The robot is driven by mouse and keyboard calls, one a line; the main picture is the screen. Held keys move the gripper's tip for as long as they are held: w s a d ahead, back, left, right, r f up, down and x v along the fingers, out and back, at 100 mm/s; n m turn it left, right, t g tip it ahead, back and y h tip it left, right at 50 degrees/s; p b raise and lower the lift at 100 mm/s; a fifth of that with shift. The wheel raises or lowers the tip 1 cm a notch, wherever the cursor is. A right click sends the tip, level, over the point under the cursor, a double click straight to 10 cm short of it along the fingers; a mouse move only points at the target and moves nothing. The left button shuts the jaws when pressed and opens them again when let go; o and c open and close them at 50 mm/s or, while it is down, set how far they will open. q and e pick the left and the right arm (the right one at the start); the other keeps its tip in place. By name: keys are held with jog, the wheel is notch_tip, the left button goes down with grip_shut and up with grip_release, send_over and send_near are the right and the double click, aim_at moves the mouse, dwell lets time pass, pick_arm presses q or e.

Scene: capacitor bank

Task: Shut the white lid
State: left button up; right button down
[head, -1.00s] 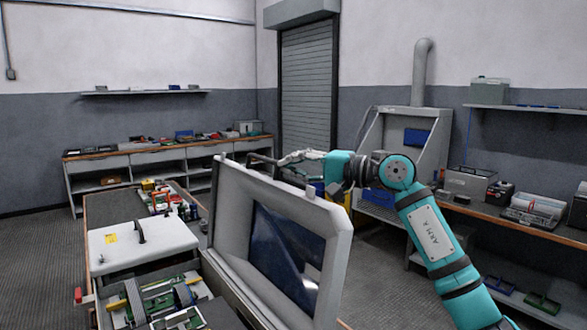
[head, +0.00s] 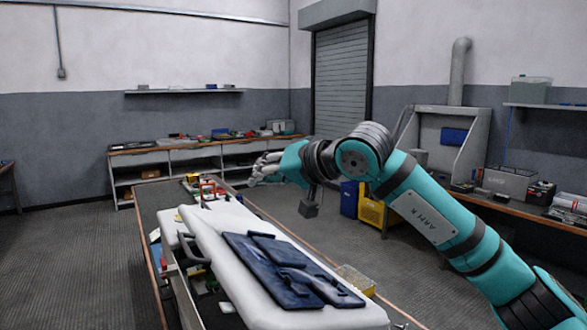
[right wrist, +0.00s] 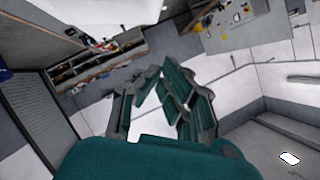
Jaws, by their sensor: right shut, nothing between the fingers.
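The white lid (head: 235,250) lies tilted across the bench in the head view, its upper face showing dark blue panels (head: 280,268). A gap with parts showing is visible under its left edge, so it looks lowered but not flat. My right gripper (head: 265,169) is shut and empty, above and beyond the lid's far end, apart from it. Its fingers also show in the right wrist view (right wrist: 160,85), with nothing between them. My left gripper is not in view.
A second white cover (head: 170,226) with a dark handle (head: 196,252) sits at the lid's left. Red and yellow items (head: 208,188) stand at the bench's far end. A yellow cabinet (head: 376,215) stands behind my right arm. Floor left of the bench is clear.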

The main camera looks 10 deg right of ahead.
aim_at(217, 260)
jog(key=s+a+f+b, duration=0.1)
jog(key=a+f, duration=0.1)
jog(key=s+a+f+n+h+b, duration=0.1)
jog(key=a+f+b, duration=0.1)
jog(key=a, duration=0.1)
jog(key=s+a+f+n+b, duration=0.1)
jog(key=a+f, duration=0.1)
jog(key=a, duration=0.1)
jog(key=shift+s+a+f+h, duration=0.1)
jog(key=shift+s+f+h, duration=0.05)
jog(key=shift+f+h, duration=0.25)
jog(key=shift+s+a+f+n+t+b, duration=0.15)
jog(key=shift+a+f+n+t+b, duration=0.15)
jog(key=shift+a+f+b, duration=0.15)
